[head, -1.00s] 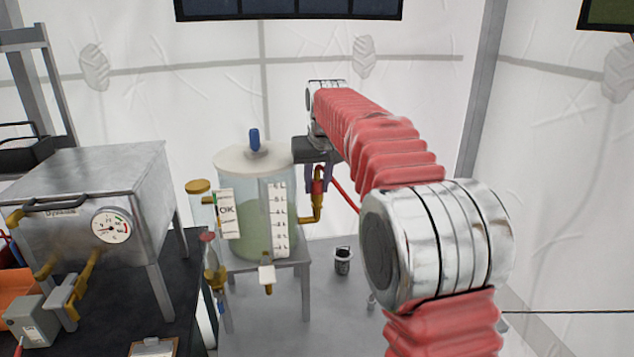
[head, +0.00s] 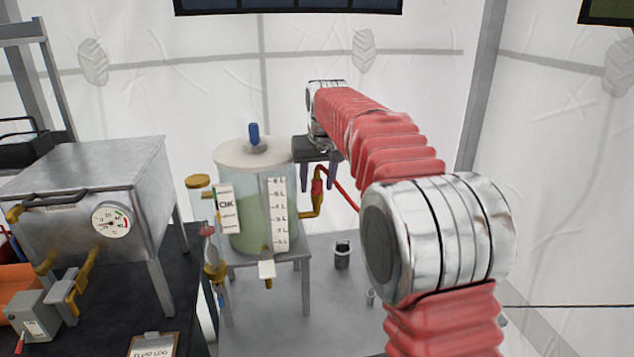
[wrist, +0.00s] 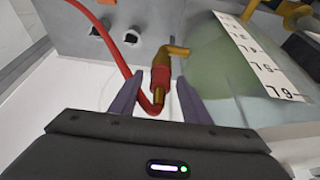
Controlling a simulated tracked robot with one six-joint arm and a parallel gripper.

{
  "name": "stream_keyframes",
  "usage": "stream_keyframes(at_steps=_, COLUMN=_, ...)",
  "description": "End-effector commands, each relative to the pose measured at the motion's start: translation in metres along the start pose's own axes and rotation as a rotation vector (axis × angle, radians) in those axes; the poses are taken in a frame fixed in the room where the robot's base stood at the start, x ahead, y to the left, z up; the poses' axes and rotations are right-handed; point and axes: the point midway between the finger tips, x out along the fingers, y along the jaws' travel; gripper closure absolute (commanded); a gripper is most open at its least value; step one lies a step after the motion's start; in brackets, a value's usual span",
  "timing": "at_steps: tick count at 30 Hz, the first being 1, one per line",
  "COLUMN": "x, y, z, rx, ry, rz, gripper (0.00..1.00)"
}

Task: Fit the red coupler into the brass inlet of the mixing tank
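The red coupler (head: 317,187) sits upright on the upturned end of the brass inlet (head: 317,207) at the right side of the mixing tank (head: 233,200). In the wrist view the red coupler (wrist: 161,78) meets the brass elbow (wrist: 172,53), with no gap that I can see; the red hose (wrist: 112,56) runs from its other end. I see no contact.
A steel box with a gauge (head: 112,222) stands on the dark table at left. A glass column with a brass cap (head: 199,181) and an OK card (head: 226,209) stand by the tank's left.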

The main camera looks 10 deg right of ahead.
Motion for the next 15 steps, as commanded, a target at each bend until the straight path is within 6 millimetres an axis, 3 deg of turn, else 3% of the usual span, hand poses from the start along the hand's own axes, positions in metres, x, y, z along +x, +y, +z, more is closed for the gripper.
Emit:
stream_keyframes(at_steps=9, x=0.003, y=0.000, z=0.002, rx=-0.001, ry=-0.007, rz=0.001, gripper=0.53)
stream_keyframes(at_steps=15, x=-0.009, y=0.000, z=0.001, rx=-0.001, ry=-0.004, rz=0.001, gripper=0.53)
